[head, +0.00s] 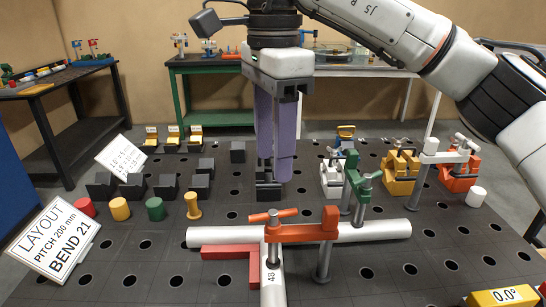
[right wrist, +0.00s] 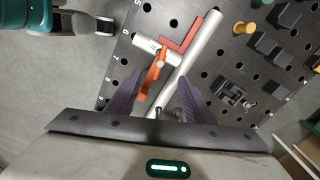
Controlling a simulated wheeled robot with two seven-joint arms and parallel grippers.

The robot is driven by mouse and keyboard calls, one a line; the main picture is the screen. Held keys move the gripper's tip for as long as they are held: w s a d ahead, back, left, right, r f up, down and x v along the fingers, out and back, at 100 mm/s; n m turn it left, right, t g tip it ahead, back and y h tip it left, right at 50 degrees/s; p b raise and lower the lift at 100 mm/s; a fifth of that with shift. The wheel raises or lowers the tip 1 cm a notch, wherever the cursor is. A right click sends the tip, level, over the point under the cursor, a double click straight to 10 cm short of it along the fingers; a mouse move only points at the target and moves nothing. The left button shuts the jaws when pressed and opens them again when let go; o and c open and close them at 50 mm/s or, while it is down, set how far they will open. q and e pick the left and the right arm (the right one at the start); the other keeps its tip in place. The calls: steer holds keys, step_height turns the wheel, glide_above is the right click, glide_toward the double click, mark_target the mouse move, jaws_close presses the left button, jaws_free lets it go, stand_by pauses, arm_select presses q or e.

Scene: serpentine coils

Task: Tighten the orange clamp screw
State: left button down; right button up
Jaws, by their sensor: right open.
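My right gripper (head: 274,170) has two purple fingers pointing down, open and empty. In the head view it appears above and behind the screw handle. In the right wrist view, the orange clamp (right wrist: 153,80) shows between the fingers of the open gripper (right wrist: 160,88). I see no contact. My left gripper is not in view.
A green clamp (head: 354,178) stands behind the long tube. A red angle piece (head: 240,253) lies by the tubes. Black blocks and coloured pegs, including a yellow one (head: 193,205), stand left. Orange (head: 460,170) and yellow (head: 400,168) fixtures stand right. A yellow 0.0° block (head: 503,297) lies front right.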

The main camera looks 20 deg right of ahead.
mark_target(273, 213)
steer(key=shift+o, duration=0.3)
steer(key=s+d+f+m+t+y+p, duration=0.1)
steer(key=s+d+m+t+y+p, duration=0.25)
steer(key=m, duration=0.75)
steer(key=shift+h, duration=0.25)
steer(key=x, duration=1)
steer(key=shift+s+a+f, duration=0.1)
steer(key=shift+a+f, duration=0.1)
steer(key=shift+a, duration=0.15)
steer(key=shift+c, duration=0.4)
